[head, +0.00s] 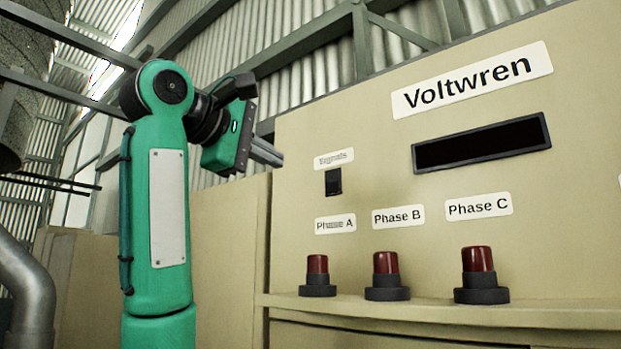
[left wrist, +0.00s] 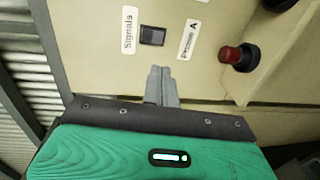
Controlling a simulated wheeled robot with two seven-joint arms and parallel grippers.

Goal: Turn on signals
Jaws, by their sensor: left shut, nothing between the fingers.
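The signals switch (head: 333,181) is a small black rocker on the beige panel, under the label "Signals" (head: 333,159). It also shows in the left wrist view (left wrist: 152,36), upper middle, just beyond my fingertips. My left gripper (head: 280,158) is shut and empty, to the left of the switch and a little above it in the head view. In the left wrist view its closed grey fingers (left wrist: 161,72) point toward the switch and appear apart from it. Three dark red lamps stand on the ledge: Phase A (head: 318,265), Phase B (head: 386,264) and Phase C (head: 478,260). None looks lit.
The beige cabinet (head: 300,130) carries a "Voltwren" plate (head: 472,79) and a dark display (head: 481,143). A ledge (head: 420,310) runs along its front below the lamps. Grey ducts (head: 30,285) stand at far left. The space before the switch is clear.

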